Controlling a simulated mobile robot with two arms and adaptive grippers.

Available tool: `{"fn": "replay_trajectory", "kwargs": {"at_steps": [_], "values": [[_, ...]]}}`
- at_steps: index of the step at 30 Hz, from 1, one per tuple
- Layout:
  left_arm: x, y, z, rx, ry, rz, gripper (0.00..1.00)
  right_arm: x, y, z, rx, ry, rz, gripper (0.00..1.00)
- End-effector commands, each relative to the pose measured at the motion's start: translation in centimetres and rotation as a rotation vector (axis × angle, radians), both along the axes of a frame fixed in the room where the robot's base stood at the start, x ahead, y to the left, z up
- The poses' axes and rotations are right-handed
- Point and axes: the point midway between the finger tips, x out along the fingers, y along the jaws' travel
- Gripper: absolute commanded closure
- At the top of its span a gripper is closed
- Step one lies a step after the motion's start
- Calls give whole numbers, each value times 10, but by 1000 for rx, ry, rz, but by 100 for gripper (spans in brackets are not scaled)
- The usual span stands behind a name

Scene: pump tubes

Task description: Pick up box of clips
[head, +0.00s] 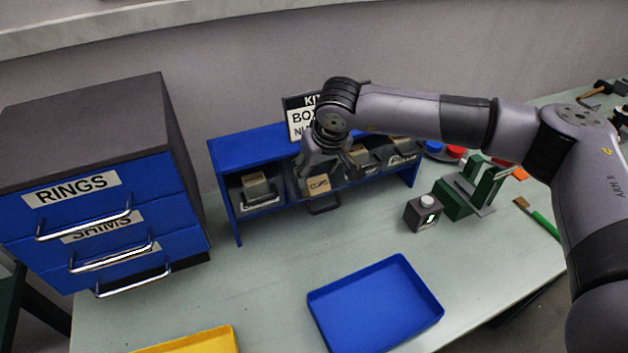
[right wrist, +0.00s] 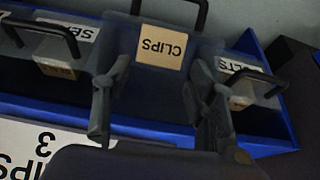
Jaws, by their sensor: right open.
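The box of clips (head: 318,186) sits in the blue shelf unit, with a tan label on it. In the right wrist view the box (right wrist: 162,47) shows the label "CLIPS" upside down and has a dark handle. My right gripper (head: 328,167) is above and in front of the shelf at this box. In the right wrist view the two fingers of my right gripper (right wrist: 161,88) are spread, one toward each side of the box. I cannot tell whether they touch it. My left gripper is in neither view.
Other labelled bins stand at the left (head: 256,188) and right (head: 402,146) in the blue shelf (head: 245,148). A blue drawer cabinet (head: 90,205) is at left. A blue tray (head: 375,300) and yellow tray (head: 190,342) lie in front. A green fixture (head: 455,198) stands right.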

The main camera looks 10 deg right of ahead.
Motion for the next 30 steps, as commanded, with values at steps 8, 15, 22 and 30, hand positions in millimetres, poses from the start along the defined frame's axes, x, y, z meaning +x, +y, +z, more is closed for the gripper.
{"fn": "replay_trajectory", "kwargs": {"at_steps": [8, 15, 22, 30], "values": [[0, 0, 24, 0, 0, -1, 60, 11, 0, -22, 1, 4, -1, 48], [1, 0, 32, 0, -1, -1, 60, 21, 1, -48, 1, 1, -1, 48], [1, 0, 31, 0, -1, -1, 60, 22, 1, -50, 1, -1, 0, 48], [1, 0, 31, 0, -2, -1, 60, 22, 1, -50, 1, -1, -1, 66]]}}
